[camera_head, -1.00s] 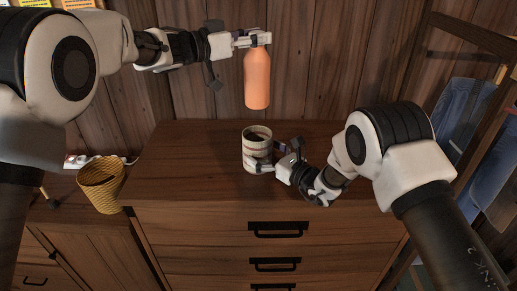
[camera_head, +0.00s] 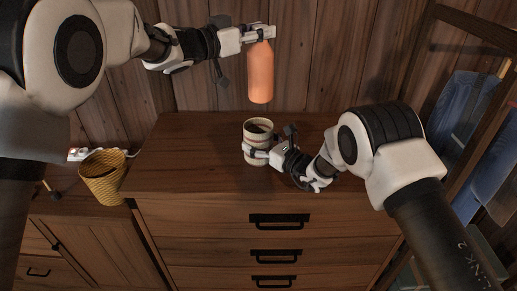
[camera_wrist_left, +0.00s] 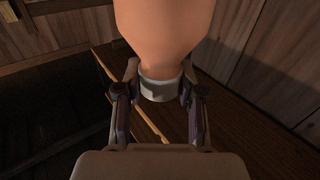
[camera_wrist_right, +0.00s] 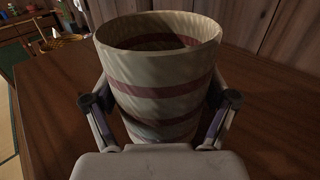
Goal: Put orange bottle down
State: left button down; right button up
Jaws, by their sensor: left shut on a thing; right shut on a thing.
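The orange bottle (camera_head: 261,75) hangs upright in the head view, held at its top by my left gripper (camera_head: 258,34), in front of the wooden wall and above the dresser. In the left wrist view the bottle (camera_wrist_left: 165,28) has its pale neck (camera_wrist_left: 160,88) between the two fingers of the left gripper (camera_wrist_left: 160,100). My right gripper (camera_head: 258,152) is shut around a cream cup with reddish stripes (camera_head: 257,130), which stands upright on the dresser top. In the right wrist view the striped cup (camera_wrist_right: 160,75) sits between the right gripper's fingers (camera_wrist_right: 160,120).
The dresser top (camera_head: 190,165) is clear on its left side. A yellow woven basket (camera_head: 103,178) stands on the lower cabinet at the left, near a power strip (camera_head: 80,154). A wooden rack with blue cloth (camera_head: 447,115) stands at the right.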

pick_arm(q)
jog(key=shift+s+f+n+t+y, duration=0.1)
jog(key=shift+f+n+t+y, duration=0.25)
jog(key=shift+n+t+y, duration=0.2)
notch_tip(320, 180, down, 18)
jog(key=shift+a+f, duration=0.15)
jog(key=shift+f, duration=0.2)
jog(key=c, duration=0.7)
grip_release()
jog(key=shift+f, duration=0.1)
jog(key=v, duration=1.2)
jog(key=shift+s+r, duration=0.15)
jog(key=shift+r, duration=0.15)
